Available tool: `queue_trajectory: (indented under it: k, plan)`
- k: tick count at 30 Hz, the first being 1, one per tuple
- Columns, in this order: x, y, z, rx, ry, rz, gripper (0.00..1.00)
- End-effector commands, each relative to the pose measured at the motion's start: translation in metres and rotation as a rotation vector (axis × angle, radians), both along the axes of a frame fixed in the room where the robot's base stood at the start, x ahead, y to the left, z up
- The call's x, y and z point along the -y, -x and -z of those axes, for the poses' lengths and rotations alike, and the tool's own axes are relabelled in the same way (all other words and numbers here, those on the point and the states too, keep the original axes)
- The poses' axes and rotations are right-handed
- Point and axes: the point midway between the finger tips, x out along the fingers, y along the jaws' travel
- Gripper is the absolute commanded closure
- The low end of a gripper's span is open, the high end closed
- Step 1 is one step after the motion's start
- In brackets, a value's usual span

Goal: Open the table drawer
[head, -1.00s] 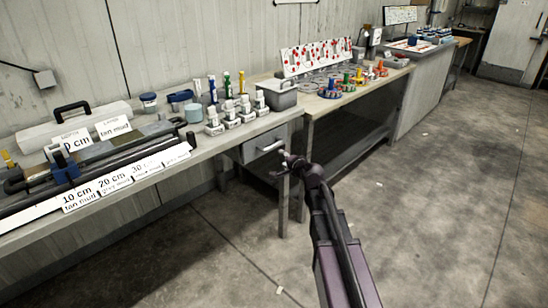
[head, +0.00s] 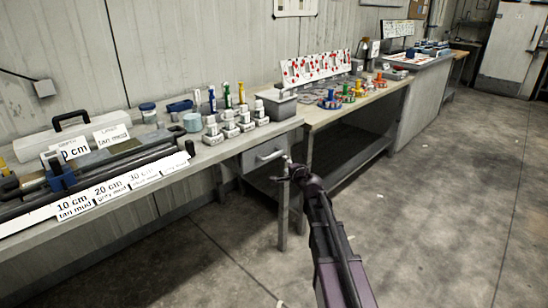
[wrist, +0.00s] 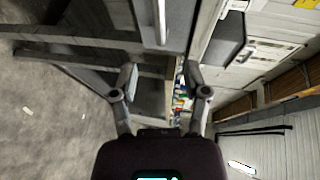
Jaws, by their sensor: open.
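The table drawer (head: 258,163) is a grey box under the right end of the left workbench. Its front has a pale bar handle (head: 271,154), and I see no gap showing it pulled out. In the wrist view the drawer front (wrist: 180,35) is at the top, with the handle (wrist: 161,20) as a light bar running up out of frame. My gripper (head: 287,170) is just right of and below the handle in the head view, apart from it. In the wrist view its two fingers (wrist: 161,79) are spread and empty, with the handle beyond them.
The workbench top (head: 165,170) carries core tubes, labels, bottles and a lidded grey box (head: 277,104). A second table (head: 330,118) with colourful reels stands to the right. A table leg (head: 283,215) is close to my gripper. The concrete floor (head: 430,210) at right is clear.

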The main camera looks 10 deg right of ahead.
Motion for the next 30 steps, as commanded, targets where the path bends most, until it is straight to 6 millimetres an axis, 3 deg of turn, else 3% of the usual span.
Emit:
queue_trajectory:
  k: [21,30]
  plan:
    - [-0.022,-0.1,0.02,0.0,0.0,0.0,0.4]
    - [-0.027,-0.118,0.022,0.0,-0.001,0.0,0.4]
